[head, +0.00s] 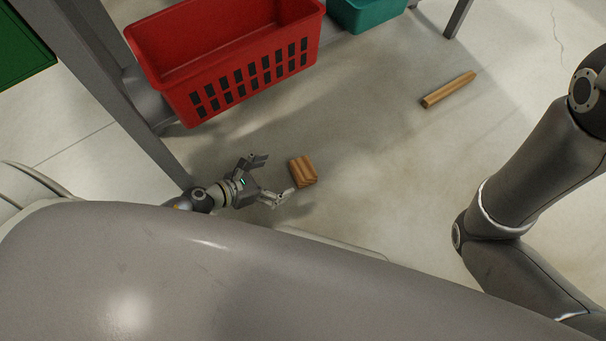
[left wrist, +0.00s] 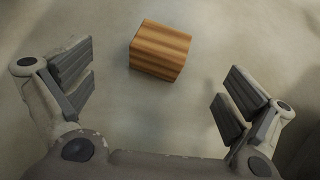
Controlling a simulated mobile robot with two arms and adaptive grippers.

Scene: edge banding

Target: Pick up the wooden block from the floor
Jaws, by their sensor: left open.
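A small striped wooden block (head: 303,171) lies on the floor near the middle of the head view. It also shows in the left wrist view (left wrist: 160,49), ahead of the fingers and a little left of centre. My left gripper (head: 272,176) is open and low near the floor, just left of the block, with its fingers pointing toward it. In the left wrist view the two fingers (left wrist: 158,95) are wide apart with nothing between them, and the block is apart from both. My right gripper is not in view; only part of my right arm shows at the right.
A longer wooden piece (head: 449,90) lies on the floor to the upper right. A red basket (head: 240,75) stands behind my left gripper, with a teal bin (head: 368,12) beyond it. A grey post (head: 120,90) rises close at the left. The floor right of the block is clear.

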